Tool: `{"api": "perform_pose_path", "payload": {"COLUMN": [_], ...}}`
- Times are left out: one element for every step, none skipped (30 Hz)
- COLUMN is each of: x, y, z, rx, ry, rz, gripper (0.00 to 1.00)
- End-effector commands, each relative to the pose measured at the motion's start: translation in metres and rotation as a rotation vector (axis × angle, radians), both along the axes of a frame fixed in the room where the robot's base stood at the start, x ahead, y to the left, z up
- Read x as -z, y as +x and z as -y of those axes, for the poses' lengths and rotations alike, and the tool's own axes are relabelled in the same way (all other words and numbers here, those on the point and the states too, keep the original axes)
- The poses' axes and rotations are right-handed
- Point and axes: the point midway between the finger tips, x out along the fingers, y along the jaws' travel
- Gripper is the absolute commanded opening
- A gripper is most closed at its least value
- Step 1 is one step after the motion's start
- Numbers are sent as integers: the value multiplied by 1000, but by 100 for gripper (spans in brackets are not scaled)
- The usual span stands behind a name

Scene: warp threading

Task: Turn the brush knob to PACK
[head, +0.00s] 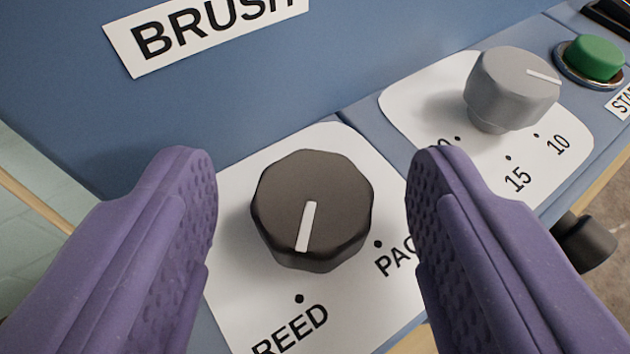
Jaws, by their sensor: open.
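The brush knob (312,212) is dark brown and many-sided, with a white pointer line on its top. It sits on a white plate (240,290) under the BRUSH label (205,35). The pointer line aims down toward the dot above REED (290,328). The PACK mark (395,260) is to the right of REED, with its own dot; its last letter is hidden behind my right finger. My gripper (312,190) is open, with one purple finger on each side of the knob. Gaps show between both fingers and the knob.
A grey knob (510,88) with a numbered scale stands on a second white plate to the upper right. Beyond it is a green button (594,58) with a partly visible label. A dark cylindrical part (583,240) sticks out at the right below the blue panel.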

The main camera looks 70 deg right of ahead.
Motion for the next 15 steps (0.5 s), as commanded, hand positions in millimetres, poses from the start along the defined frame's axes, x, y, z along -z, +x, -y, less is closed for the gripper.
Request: {"api": "perform_pose_path", "payload": {"x": [0,0,0,0,0,0,0,0,0,0,0,0,0,0,0], "y": [0,0,0,0,0,0,0,0,0,0,0,0,0,0,0], "z": [0,0,0,0,0,0,0,0,0,0,0,0,0,0,0], "rx": [0,0,0,0,0,0,0,0,0,-1,-1,-2,-3,-6,-11], "ry": [0,0,0,0,0,0,0,0,0,0,0,0,0,0,-1], "rz": [0,0,0,0,0,0,0,0,0,0,0,0,0,0,0], "gripper": [60,58,48,42,35,26,19,12,4,4,4,4,4,4,4]}}
